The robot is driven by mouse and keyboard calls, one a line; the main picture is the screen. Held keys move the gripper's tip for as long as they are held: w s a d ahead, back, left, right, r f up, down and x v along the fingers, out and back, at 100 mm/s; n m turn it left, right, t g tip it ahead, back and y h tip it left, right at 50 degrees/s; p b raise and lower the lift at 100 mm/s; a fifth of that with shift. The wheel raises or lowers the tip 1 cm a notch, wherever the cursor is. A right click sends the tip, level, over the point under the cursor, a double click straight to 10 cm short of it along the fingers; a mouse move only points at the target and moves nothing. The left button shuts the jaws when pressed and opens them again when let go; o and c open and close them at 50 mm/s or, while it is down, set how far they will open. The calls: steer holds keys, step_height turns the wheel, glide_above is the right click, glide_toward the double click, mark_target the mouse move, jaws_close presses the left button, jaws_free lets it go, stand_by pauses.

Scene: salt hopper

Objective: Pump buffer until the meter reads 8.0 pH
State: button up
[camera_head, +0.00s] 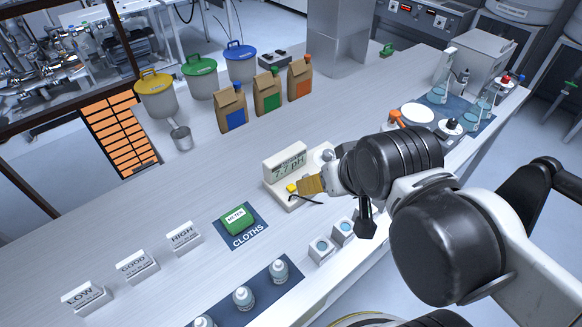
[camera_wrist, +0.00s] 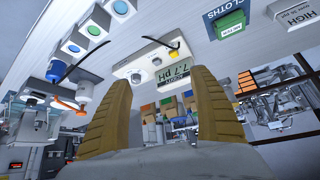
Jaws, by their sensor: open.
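The white meter (camera_head: 284,163) stands mid-bench, and its display reads 7.7 pH. A small yellow button or cap (camera_head: 291,188) sits on its base beside the display. The meter also shows upside down in the wrist view (camera_wrist: 172,77), with its yellow part and a black cable. My gripper (camera_head: 312,185) has tan fingers and is just right of the yellow part, partly covering the base. In the wrist view its two fingers (camera_wrist: 155,78) are spread apart with nothing between them. Whether a finger touches the meter cannot be told. No clearly marked buffer pump can be made out.
A green cloth pack (camera_head: 238,220) lies on a blue mat. LOW, GOOD (camera_head: 137,266) and HIGH signs stand at left. White bottles (camera_head: 243,297) line a front mat. Bags (camera_head: 267,91) and lidded buckets stand behind. Glassware (camera_head: 438,92) stands at right.

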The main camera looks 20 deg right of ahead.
jaws_close()
stand_by(1.4)
